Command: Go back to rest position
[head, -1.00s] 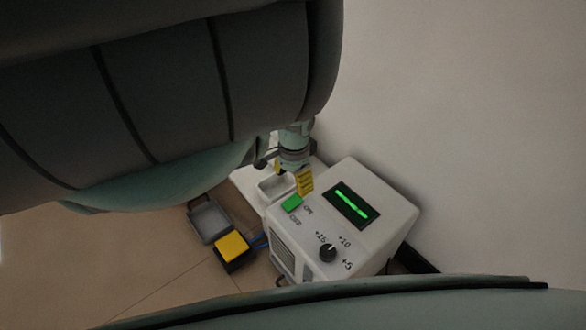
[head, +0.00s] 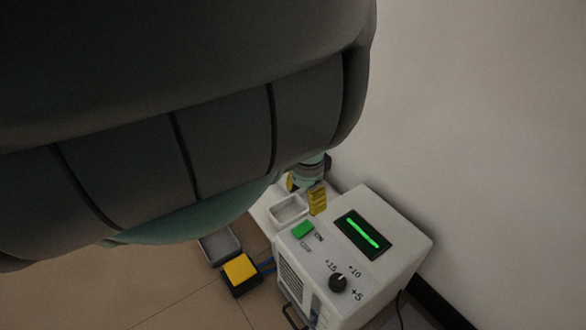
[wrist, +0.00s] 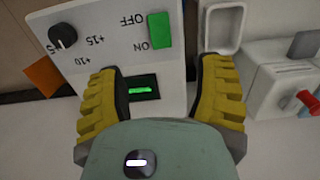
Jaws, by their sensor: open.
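My gripper (wrist: 163,95) shows in the wrist view with its two yellow ribbed fingers spread wide and nothing between them. In the head view one yellow finger (head: 317,200) shows beyond the green switch, at the far edge of the white machine. The white machine (head: 400,250) has a dark display (head: 362,233) with a green line, a green switch (head: 303,230) beside ON and OFF marks, and a black knob (head: 338,283). In the wrist view the green switch (wrist: 160,29) and knob (wrist: 63,36) lie beyond the fingers. My arm hides much of the head view.
A yellow button on a black box (head: 240,269) and a grey tray (head: 220,246) are left of the machine. A white tray (head: 275,213) lies behind it. The wall is close at the right. A white device with a red-tipped part (wrist: 308,98) shows in the wrist view.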

